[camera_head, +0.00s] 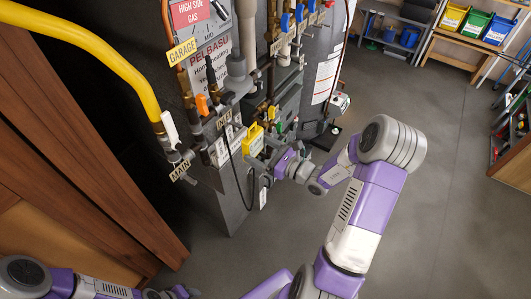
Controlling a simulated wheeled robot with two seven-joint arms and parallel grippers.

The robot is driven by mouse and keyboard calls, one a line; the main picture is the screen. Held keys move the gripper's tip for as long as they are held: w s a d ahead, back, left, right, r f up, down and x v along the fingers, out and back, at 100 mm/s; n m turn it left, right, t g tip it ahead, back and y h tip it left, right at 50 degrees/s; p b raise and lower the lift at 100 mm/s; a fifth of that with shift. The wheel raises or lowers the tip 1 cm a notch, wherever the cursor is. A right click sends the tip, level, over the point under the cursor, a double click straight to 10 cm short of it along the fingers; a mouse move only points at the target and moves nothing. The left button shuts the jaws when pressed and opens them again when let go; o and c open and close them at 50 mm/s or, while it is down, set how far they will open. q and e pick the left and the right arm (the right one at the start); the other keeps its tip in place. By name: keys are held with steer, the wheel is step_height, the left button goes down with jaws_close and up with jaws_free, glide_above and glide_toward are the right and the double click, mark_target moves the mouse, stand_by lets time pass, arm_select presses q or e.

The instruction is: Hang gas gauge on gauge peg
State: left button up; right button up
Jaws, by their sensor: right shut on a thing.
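A small yellow device (253,139), which looks like the gas gauge, is upright in front of the grey furnace cabinet, among the pipes. My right gripper (262,160) reaches in from the right just below it and is shut on its lower part; the fingertips are small and partly hidden. A black hose loops down on the left of the device. I cannot pick out the gauge peg among the fittings. My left gripper (181,292) is low at the bottom edge, partly cut off, and its jaws cannot be made out.
A thick yellow pipe (95,45) runs to valves beside the MAIN tag (181,170). Pipes and coloured valves crowd the cabinet front. A wooden door or panel (75,135) stands at the left. The grey floor (430,190) on the right is open, with shelves of bins behind.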

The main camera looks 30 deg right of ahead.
steer(key=f+b+x, duration=0.1)
steer(key=b+x, duration=0.1)
steer(key=x, duration=0.4)
steer(key=shift+f, duration=0.25)
stand_by(0.4)
steer(key=shift+w, duration=0.1)
stand_by(0.5)
steer(key=o, duration=0.6)
